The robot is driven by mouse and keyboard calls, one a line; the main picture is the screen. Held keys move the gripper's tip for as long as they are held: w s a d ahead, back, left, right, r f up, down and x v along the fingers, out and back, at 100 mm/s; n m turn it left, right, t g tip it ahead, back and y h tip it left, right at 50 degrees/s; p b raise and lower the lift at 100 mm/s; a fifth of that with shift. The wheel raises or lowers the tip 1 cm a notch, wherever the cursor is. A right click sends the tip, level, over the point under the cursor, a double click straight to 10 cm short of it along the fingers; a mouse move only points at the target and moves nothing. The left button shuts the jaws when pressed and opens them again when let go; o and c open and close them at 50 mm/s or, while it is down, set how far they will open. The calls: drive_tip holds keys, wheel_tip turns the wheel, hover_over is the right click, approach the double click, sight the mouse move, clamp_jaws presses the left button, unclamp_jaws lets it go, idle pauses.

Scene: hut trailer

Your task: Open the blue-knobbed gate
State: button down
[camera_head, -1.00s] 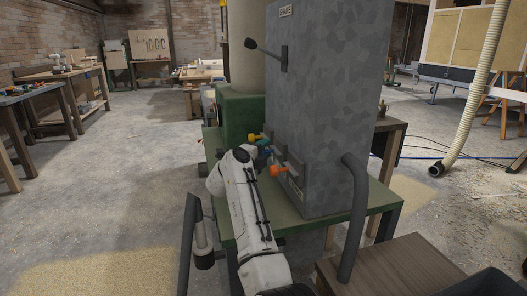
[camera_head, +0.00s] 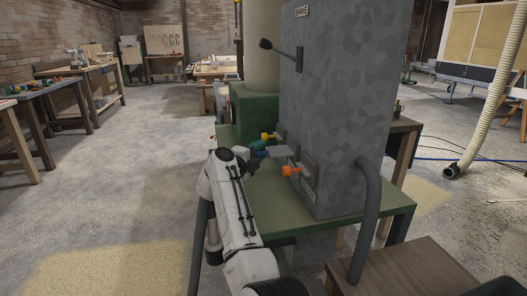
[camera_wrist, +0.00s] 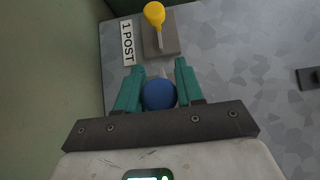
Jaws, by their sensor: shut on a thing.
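My gripper (camera_wrist: 160,95) has its two teal fingers closed on either side of the round blue knob (camera_wrist: 159,94). In the head view my gripper (camera_head: 259,151) is at the side of the grey cabinet (camera_head: 345,110), between a yellow knob (camera_head: 267,136) and an orange knob (camera_head: 291,171). A grey plate (camera_head: 281,152) shows between the fingers and the cabinet, standing out from its face. The blue knob is mostly hidden by my gripper in the head view.
The yellow knob (camera_wrist: 154,14) sits beyond the fingers beside a "1 POST" label (camera_wrist: 128,42). A lever (camera_head: 283,50) sticks out higher on the cabinet. The green bench (camera_head: 265,205) lies below. Open floor (camera_head: 150,190) is on the left.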

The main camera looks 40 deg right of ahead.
drive_tip(key=shift+f, duration=0.1)
drive_tip(key=c, duration=0.8)
unclamp_jaws()
drive_tip(key=p+v, duration=0.2)
drive_tip(key=v, duration=0.8)
drive_tip(key=shift+s+a, duration=0.15)
drive_tip(key=shift+a, duration=0.2)
